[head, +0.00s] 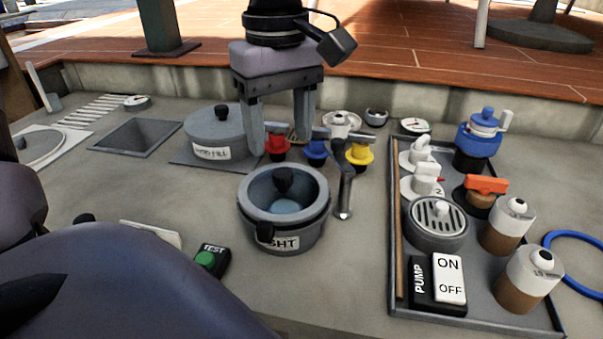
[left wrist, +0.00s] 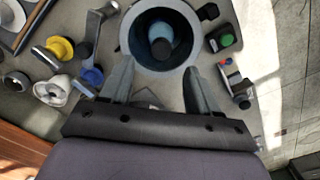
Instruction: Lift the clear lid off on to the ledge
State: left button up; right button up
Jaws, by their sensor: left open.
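A round grey pot (head: 285,235) with a partly readable label ending in "GHT" stands in the middle of the concrete ledge (head: 330,295). Its clear lid (head: 310,190) seems to lie in the top, with a black knob (head: 284,178) at its centre. The lid's clear part is hard to make out. My left gripper (head: 281,147) is open and empty, fingers pointing down, just behind and above the pot. In the left wrist view the open fingers (left wrist: 158,70) are beside the pot's rim (left wrist: 122,35), with the knob (left wrist: 160,48) beyond their tips. My right gripper is not in view.
Red (head: 277,145), blue (head: 316,152) and yellow (head: 359,152) valves and a grey lever (head: 344,190) crowd behind the pot. A lidded pot (head: 215,135) stands back left. A green TEST button (head: 207,260) is front left. A tray (head: 475,322) of fittings fills the right. Concrete front of the pot is bare.

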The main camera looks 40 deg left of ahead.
aim_at(283, 172)
pick_arm(q)
notch_tip(283, 172, down, 7)
jog(key=shift+s+d+r, duration=0.1)
jog(key=shift+d+r, duration=0.05)
grip_shut()
